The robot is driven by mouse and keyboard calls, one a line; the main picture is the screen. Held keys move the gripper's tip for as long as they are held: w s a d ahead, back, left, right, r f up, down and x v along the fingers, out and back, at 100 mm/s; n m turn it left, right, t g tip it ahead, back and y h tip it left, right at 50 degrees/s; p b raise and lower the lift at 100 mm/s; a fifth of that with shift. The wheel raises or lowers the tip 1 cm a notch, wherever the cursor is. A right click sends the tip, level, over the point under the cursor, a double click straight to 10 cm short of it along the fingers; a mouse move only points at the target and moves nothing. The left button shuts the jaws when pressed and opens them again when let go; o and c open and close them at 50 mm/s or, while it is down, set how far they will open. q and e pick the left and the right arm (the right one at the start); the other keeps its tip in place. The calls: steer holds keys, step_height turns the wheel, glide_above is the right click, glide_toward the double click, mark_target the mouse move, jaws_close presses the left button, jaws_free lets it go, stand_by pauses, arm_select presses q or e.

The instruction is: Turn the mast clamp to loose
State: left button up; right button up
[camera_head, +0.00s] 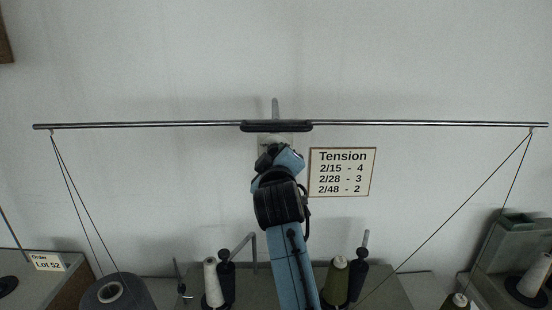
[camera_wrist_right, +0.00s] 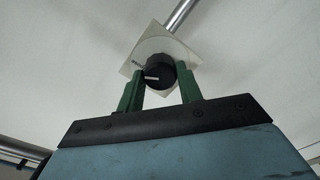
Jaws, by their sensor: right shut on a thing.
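The mast clamp shows in the right wrist view as a black round knob (camera_wrist_right: 158,68) with a white pointer mark, on a pale square plate (camera_wrist_right: 180,48). The mast (camera_wrist_right: 182,14) runs on from the plate's far side. The green fingers of my right gripper (camera_wrist_right: 160,84) stand on both sides of the knob and are shut on it. Small dark lettering on the plate is too small to read. In the head view my right gripper (camera_head: 277,155) is in front of the clamp and hides the knob; the mast top (camera_head: 275,108) rises above. My left gripper is not in view.
A long thin crossbar (camera_head: 400,123) with a black centre piece (camera_head: 277,126) lies across the mast, with threads hanging from both ends. A tension card (camera_head: 342,172) is on the wall at right. Cones of yarn (camera_head: 212,283) (camera_head: 337,281) stand below on both sides of my arm.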

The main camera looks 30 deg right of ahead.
steer(key=o, duration=1)
steer(key=shift+s, duration=0.1)
steer(key=b+v, duration=0.3)
steer(key=v, duration=1)
